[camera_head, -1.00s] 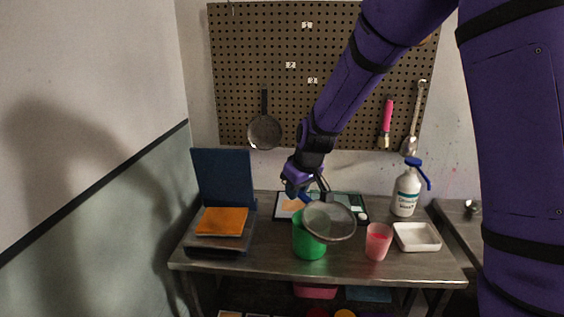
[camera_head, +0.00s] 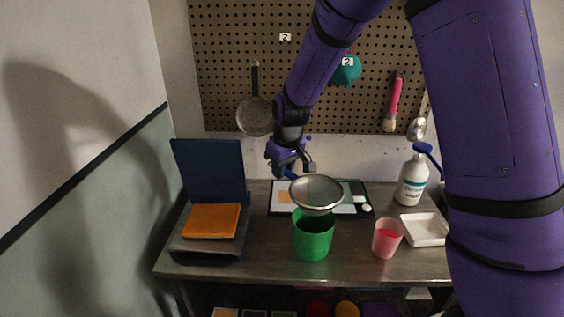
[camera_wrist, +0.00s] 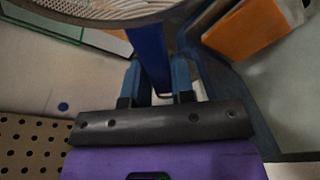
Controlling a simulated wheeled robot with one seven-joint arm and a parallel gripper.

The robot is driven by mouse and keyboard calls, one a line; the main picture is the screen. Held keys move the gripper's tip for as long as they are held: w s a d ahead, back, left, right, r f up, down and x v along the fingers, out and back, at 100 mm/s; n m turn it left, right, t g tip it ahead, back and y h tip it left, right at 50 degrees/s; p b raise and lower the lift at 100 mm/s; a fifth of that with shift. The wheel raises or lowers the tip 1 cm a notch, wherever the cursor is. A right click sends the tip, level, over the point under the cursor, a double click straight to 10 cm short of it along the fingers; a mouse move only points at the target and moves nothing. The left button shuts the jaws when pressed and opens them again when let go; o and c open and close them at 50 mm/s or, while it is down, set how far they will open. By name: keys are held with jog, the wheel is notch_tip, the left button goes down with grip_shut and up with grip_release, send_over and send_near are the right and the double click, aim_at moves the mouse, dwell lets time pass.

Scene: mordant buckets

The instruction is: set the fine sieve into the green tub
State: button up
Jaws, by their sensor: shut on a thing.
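The fine sieve (camera_head: 316,192) has a round grey mesh bowl and a blue handle. My gripper (camera_head: 291,172) is shut on its blue handle. In the wrist view the blue handle (camera_wrist: 148,55) runs between the two fingers (camera_wrist: 155,82), and part of the mesh bowl (camera_wrist: 90,8) shows at the top edge. The green tub (camera_head: 313,240) stands upright on the metal table. In the head view the sieve is held over the tub and overlaps the tub's back rim; the gap between them is hard to judge. The tub's inside is partly visible.
A framed board (camera_head: 355,198) lies behind. An orange block (camera_head: 211,220) rests at left. A pegboard (camera_head: 225,60) hangs behind.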

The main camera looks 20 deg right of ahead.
notch_tip(320, 180, down, 6)
dwell(0.6)
jog(key=shift+f, duration=0.55)
dwell(1.4)
jog(key=o, duration=0.9)
jog(key=shift+r, duration=0.1)
jog(key=r, duration=0.3)
jog(key=s+r, duration=0.1)
jog(key=r, duration=0.5)
jog(key=shift+s+d+r, duration=0.25)
jog(key=shift+d+r, duration=0.05)
jog(key=shift+d, duration=0.05)
jog(key=shift+s+r, duration=0.1)
jog(key=shift+r, duration=0.3)
